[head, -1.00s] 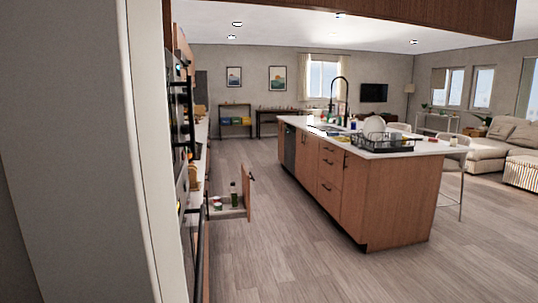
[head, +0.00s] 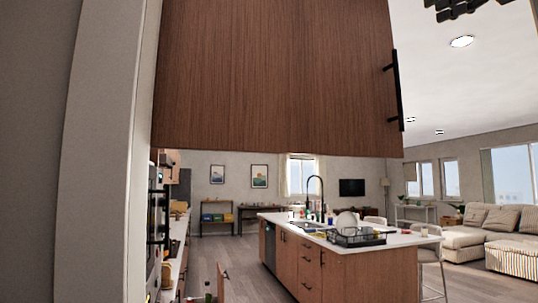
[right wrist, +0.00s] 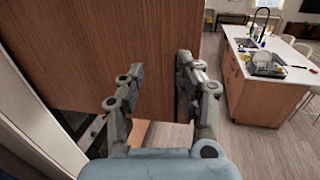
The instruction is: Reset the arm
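My right gripper (right wrist: 160,66) is open in the right wrist view, its two grey fingers well apart and nothing seen held between them. Behind them is a brown wooden panel (right wrist: 95,45), whose right edge lies near the right finger; I cannot tell whether they touch. In the head view only a dark piece of my right gripper (head: 465,8) shows, cut off at the top right edge. The large wooden cabinet panel (head: 270,75) fills the upper middle, with a black handle (head: 397,90) on its right edge. My left gripper is not in view.
A pale wall edge (head: 105,150) stands close on the left. The kitchen island (head: 345,270) with a sink and dish rack (head: 355,236) is ahead. An open drawer (head: 222,285) juts into the aisle at lower left. A sofa (head: 490,235) is at right.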

